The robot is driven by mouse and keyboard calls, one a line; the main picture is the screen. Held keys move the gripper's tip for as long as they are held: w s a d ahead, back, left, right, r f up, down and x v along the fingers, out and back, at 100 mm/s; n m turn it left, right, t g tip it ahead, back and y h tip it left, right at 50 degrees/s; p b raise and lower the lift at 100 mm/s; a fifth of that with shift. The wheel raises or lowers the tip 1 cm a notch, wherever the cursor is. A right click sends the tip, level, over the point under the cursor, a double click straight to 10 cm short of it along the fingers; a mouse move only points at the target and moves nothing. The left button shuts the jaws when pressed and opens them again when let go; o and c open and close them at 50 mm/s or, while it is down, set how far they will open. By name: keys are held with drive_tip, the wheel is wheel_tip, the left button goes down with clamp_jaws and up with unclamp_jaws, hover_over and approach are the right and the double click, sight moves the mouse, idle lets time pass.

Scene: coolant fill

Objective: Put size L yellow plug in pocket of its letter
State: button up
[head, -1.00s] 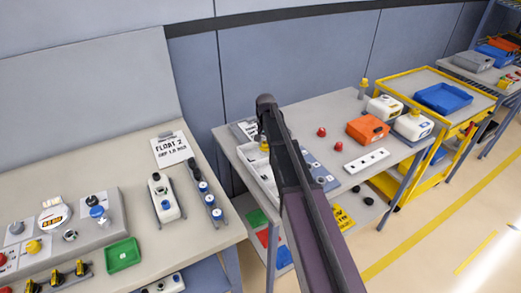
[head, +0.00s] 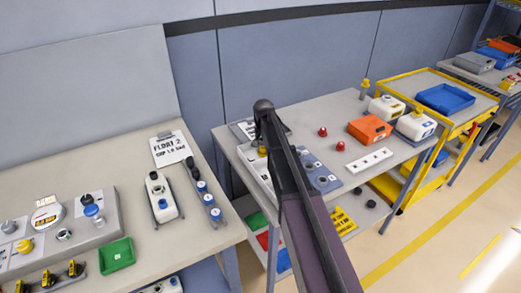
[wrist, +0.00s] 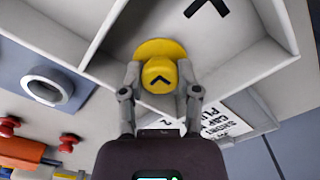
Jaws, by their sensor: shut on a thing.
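The yellow plug (wrist: 160,78) has a round cap with a dark angular mark and a wide flange. My gripper (wrist: 160,88) is shut on its cap, one finger on each side. The plug is over or in a compartment of the white tray (wrist: 270,62); I cannot tell whether its flange touches the floor. In the head view the yellow plug (head: 262,151) shows small beside my arm, over the tray (head: 250,164); my fingers are hidden there.
A blue-grey plate with round sockets (head: 322,180) lies right of the tray. Red knobs (head: 323,131), an orange box (head: 368,128) and a white strip (head: 369,160) stand farther right. A printed sheet (wrist: 222,122) lies beside the tray. Walls divide the tray's compartments.

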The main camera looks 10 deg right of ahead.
sight(263, 149)
drive_tip(key=shift+f, duration=0.15)
drive_tip(key=o, duration=0.5)
drive_tip(key=shift+r, duration=0.2)
wheel_tip(263, 149, up, 12)
drive_tip(key=p, duration=1.2)
idle(0.6)
drive_tip(key=s+a+n, duration=0.1)
drive_tip(key=s+n, duration=0.4)
drive_tip(key=s, duration=2.4)
